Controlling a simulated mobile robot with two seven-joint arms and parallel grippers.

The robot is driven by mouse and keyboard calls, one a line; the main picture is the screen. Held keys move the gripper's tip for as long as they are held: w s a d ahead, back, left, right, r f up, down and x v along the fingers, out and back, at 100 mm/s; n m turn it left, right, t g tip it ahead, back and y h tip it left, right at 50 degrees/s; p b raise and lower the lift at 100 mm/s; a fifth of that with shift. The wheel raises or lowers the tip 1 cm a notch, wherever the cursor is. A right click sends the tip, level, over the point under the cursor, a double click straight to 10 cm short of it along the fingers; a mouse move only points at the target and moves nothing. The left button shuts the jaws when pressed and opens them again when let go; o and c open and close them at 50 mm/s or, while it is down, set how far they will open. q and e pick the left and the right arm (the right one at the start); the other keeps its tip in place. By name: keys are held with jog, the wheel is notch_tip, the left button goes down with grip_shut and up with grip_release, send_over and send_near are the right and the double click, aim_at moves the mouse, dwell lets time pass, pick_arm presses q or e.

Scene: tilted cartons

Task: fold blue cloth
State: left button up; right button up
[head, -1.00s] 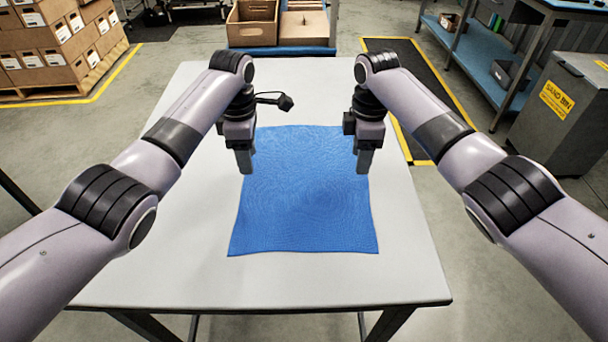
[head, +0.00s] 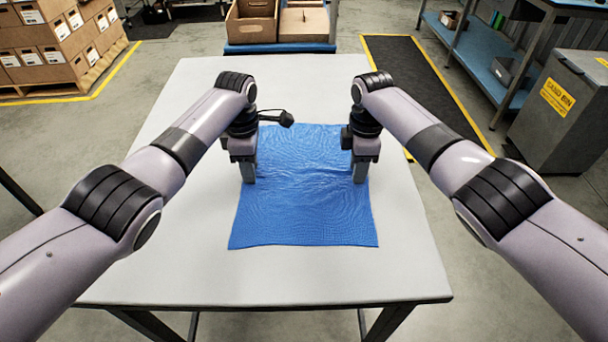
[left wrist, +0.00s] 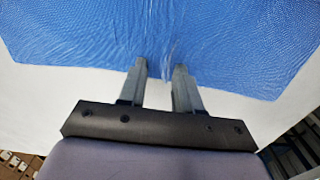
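The blue cloth (head: 305,210) lies spread on the white table (head: 160,260), with ripples across its middle and far part. My left gripper (head: 249,182) points down at the cloth's left edge. In the left wrist view, its two fingers (left wrist: 160,68) stand apart at the cloth's edge, with a small crease of cloth between the tips. My right gripper (head: 360,181) points down at the cloth's right edge, its fingertips at the cloth. The head view does not show the gap between its fingers.
The table top around the cloth is clear. Beyond the table are cardboard boxes (head: 252,22), a pallet of stacked cartons (head: 60,50) at the left, and a grey sand bin (head: 565,105) and a blue-shelved bench (head: 480,60) at the right.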

pick_arm(q)
grip_shut()
pick_arm(e)
grip_shut()
pick_arm(q)
jog(key=shift+r, duration=0.1)
pick_arm(e)
jog(key=shift+r, duration=0.1)
